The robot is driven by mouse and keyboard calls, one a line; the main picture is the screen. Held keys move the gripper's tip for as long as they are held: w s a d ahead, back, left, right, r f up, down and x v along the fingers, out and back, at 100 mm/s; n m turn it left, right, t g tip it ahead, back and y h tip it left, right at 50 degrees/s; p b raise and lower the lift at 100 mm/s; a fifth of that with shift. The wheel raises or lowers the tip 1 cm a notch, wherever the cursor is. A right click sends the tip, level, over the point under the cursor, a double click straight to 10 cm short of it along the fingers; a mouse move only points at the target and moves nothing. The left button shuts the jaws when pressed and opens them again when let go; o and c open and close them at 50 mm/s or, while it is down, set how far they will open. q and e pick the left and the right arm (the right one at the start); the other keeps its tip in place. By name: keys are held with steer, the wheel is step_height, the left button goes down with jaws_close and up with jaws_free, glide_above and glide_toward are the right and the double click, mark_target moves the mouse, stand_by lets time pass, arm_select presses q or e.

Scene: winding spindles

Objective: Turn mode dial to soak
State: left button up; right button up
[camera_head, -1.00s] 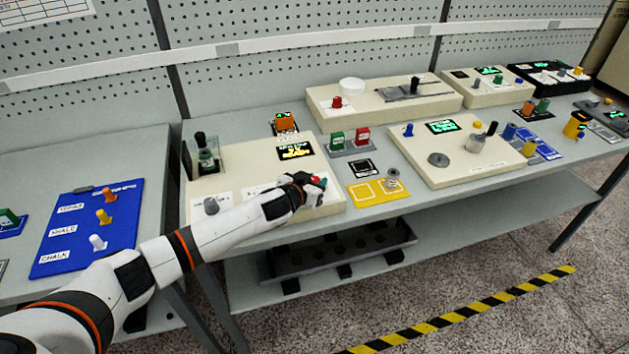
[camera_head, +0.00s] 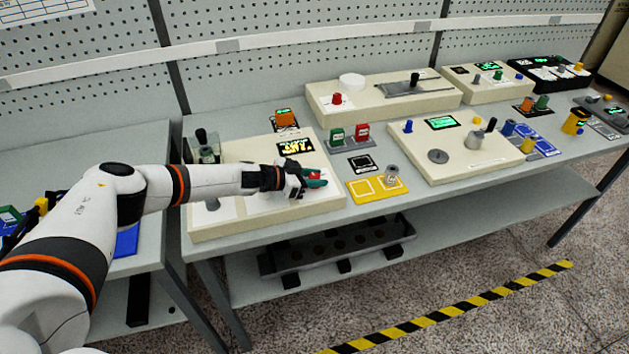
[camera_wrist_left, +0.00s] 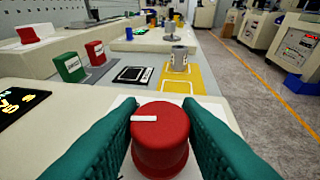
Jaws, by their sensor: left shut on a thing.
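The red mode dial (camera_wrist_left: 161,140) is a round knob with a white pointer line on top; in the left wrist view the line points left. It sits on the right front of the cream control box (camera_head: 235,226). My left gripper (camera_head: 316,178) has its two teal fingers on both sides of the dial, shut on it; the wrist lies almost level from the left. In the head view the fingers mostly hide the dial. A small display (camera_head: 296,147) with lit text is on the box; I cannot read it. My right gripper is not in view.
Green and red blocks (camera_head: 349,136) stand behind the box's right end. A yellow mat (camera_head: 363,190) with a metal cup (camera_head: 391,174) lies to the right. Another cream box (camera_head: 440,174) with knobs stands further right. My forearm covers much of the left box.

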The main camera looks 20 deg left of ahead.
arm_select(q)
steer(key=shift+a+m+g+h+b, duration=0.1)
steer(key=shift+m+g+h+b, duration=0.6)
steer(key=shift+m+b, duration=0.1)
steer(key=o, duration=0.9)
steer(key=shift+o, duration=0.2)
steer(key=b+v, duration=0.1)
steer(key=v, duration=1.1)
steer(key=shift+w+r, duration=0.1)
